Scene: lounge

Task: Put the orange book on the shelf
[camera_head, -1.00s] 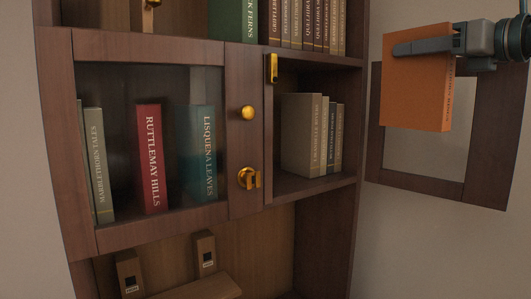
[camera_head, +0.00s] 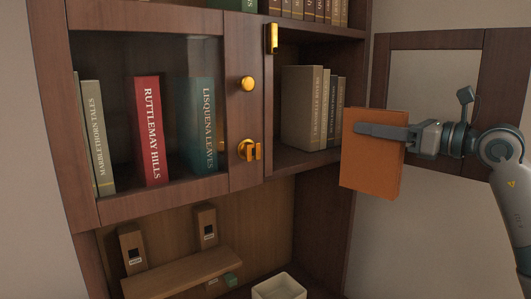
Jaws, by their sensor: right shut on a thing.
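The orange book (camera_head: 372,175) is upright, slightly tilted, in front of the right side of the bookcase. My right gripper (camera_head: 383,132) is shut on its upper part, one finger lying across the cover. The middle shelf compartment (camera_head: 290,184) is open at the right, and several beige and grey books (camera_head: 303,108) stand in it. The held book is just right of and in front of these books, close to the cabinet's right side. I cannot tell whether it touches the cabinet. My left gripper is not in view.
A glass door (camera_head: 105,120) with brass knobs covers the left compartment, where a red book (camera_head: 151,130) and a teal book (camera_head: 196,125) stand. An opened door (camera_head: 480,90) juts out at the right. A pale tray (camera_head: 279,287) sits below. The compartment has bare floor right of its books.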

